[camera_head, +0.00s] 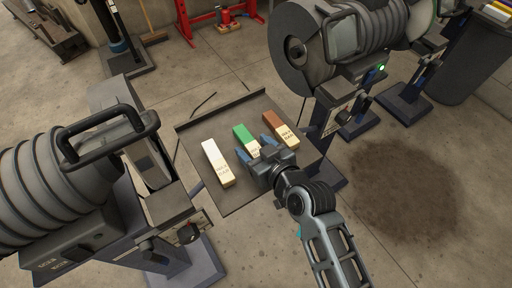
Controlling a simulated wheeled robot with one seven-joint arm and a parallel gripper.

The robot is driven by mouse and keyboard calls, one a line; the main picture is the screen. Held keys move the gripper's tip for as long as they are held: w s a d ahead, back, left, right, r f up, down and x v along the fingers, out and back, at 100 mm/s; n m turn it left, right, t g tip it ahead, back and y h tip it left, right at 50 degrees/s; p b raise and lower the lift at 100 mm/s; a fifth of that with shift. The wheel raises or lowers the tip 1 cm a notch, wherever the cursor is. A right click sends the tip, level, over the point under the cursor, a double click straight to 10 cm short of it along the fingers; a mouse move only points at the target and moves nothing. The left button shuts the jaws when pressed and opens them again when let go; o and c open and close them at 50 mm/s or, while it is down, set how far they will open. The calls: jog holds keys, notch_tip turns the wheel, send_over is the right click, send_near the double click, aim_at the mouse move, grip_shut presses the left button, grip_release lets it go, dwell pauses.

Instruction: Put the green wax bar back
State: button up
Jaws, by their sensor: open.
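The green wax bar (241,134) lies on a dark flat tray (232,107), between a white bar (211,155) and a brown bar (274,121). Its far end is green and its near end has a pale printed wrapper. My gripper (254,149) is at the near end of the green bar, with its blue fingers apart. The left finger shows beside the wrapper and the right finger is on the brown bar's side. My gripper's body hides the near end of the green bar. I cannot tell whether the fingers touch it.
Large grinding machines stand to the left (60,190) and right (300,55) of the tray. A red stand (190,22) is at the back. A dark bin (468,62) stands at the far right. The floor right of my arm is clear, with a dark stain.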

jog(key=shift+r, duration=0.15)
jog(key=b+v, duration=0.1)
jog(key=v, duration=1.1)
jog(key=s+d+f+m+t+h, duration=0.1)
jog(key=s+d+f+m+h, duration=0.15)
jog(key=s+d, duration=0.45)
jog(key=s+d+r+m+t+h, duration=0.1)
jog(key=s+d+r, duration=0.2)
jog(key=s, duration=0.4)
jog(key=s+d+r+m+h, duration=0.2)
jog(key=s+d+r, duration=0.1)
jog(key=s+r, duration=0.2)
jog(key=s+d+r+m+t+h, duration=0.1)
jog(key=s+d+r+h, duration=0.1)
jog(key=s, duration=0.7)
notch_tip(320, 180, up, 2)
jog(key=shift+d+t, duration=0.3)
jog(key=shift+d, duration=0.55)
jog(key=shift+c, duration=0.2)
